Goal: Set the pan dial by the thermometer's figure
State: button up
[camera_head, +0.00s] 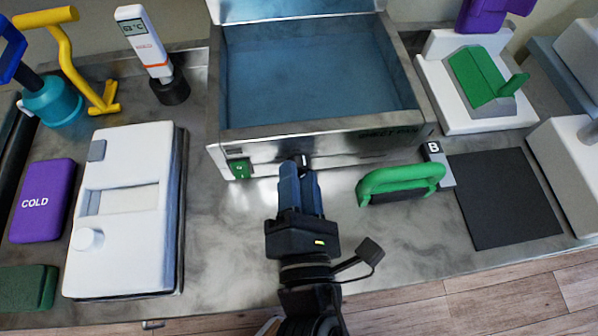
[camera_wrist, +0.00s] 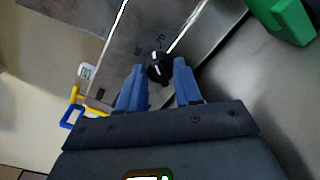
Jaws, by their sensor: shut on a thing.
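The pan (camera_head: 318,144) is a steel-sided basin of blue liquid at the back centre. Its dial (camera_wrist: 157,68) is a black knob with a white pointer line on the front face, with small marks beside it that I cannot read surely. My gripper (camera_head: 303,172) reaches the pan's front, and its blue fingers (camera_wrist: 158,85) are shut on the dial, one on each side. The thermometer (camera_head: 145,42) stands upright in a dark holder left of the pan. Its display seems to end in 3 °C; the first digit is unclear.
A green switch (camera_head: 239,168) sits left of the dial. A green-handled tool (camera_head: 400,180) and a black mat (camera_head: 503,198) lie to the right. A white box (camera_head: 122,240), a purple COLD pack (camera_head: 42,202) and a yellow stand (camera_head: 75,55) are left. Counter beside my arm is bare.

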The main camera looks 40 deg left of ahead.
jog(key=m+p, duration=0.2)
jog(key=m, duration=0.2)
jog(key=shift+w+m, duration=0.1)
jog(key=shift+m, duration=0.2)
jog(key=shift+d+g, duration=0.1)
jog(key=shift+g, duration=0.2)
jog(key=o, duration=1)
jog(key=shift+b+v, duration=0.5)
jog(key=shift+v, duration=3.45)
